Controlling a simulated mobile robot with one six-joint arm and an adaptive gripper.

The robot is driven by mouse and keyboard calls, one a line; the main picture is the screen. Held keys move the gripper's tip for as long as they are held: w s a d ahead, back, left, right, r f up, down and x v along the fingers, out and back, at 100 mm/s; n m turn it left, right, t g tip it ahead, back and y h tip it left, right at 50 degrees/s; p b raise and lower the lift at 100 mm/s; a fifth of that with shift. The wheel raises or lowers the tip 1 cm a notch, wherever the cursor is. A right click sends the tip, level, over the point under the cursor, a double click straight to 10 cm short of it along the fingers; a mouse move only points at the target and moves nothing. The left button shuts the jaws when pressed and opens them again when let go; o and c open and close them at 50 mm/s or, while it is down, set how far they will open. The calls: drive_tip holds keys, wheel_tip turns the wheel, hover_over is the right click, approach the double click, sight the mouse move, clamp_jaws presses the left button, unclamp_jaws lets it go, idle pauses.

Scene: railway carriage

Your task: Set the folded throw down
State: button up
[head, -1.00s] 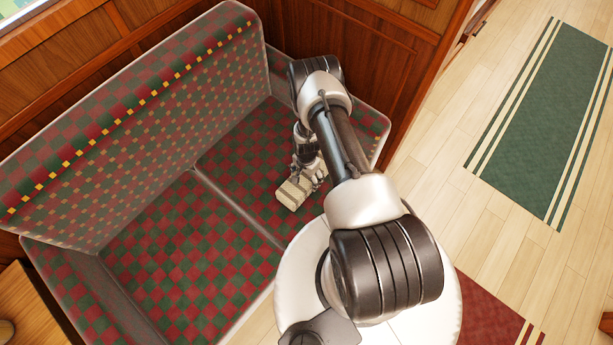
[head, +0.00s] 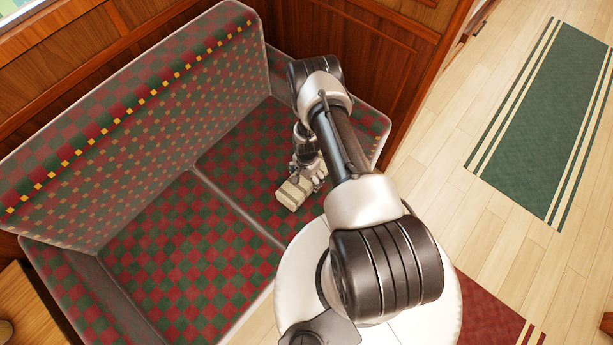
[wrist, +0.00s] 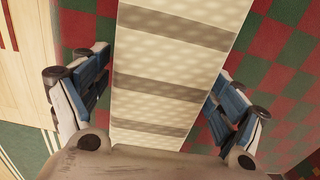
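The folded throw (head: 294,191) is a cream block with grey-brown stripes. It appears to rest on the right seat cushion (head: 240,150), close to its front edge. In the wrist view the throw (wrist: 165,75) runs up the middle of the picture. My gripper (wrist: 163,85) straddles it, one blue-padded finger on each side. A narrow strip of checked seat shows between the left finger and the throw; the right finger is very close to the throw's edge. In the head view my gripper (head: 308,172) is at the throw's far right end, partly hidden by my arm.
The bench's tall checked backrest (head: 130,110) stands behind the seat. The left seat cushion (head: 185,255) is bare. A wooden panel wall (head: 390,65) closes the bench's far end. A green runner (head: 545,120) lies on the pale floor at right. A wooden table edge (head: 30,310) shows at lower left.

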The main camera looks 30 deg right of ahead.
drive_tip(key=shift+o, duration=0.6)
wheel_tip(320, 180, up, 12)
drive_tip(key=shift+c, duration=0.2)
idle(0.4)
clamp_jaws()
idle(1.2)
idle(1.0)
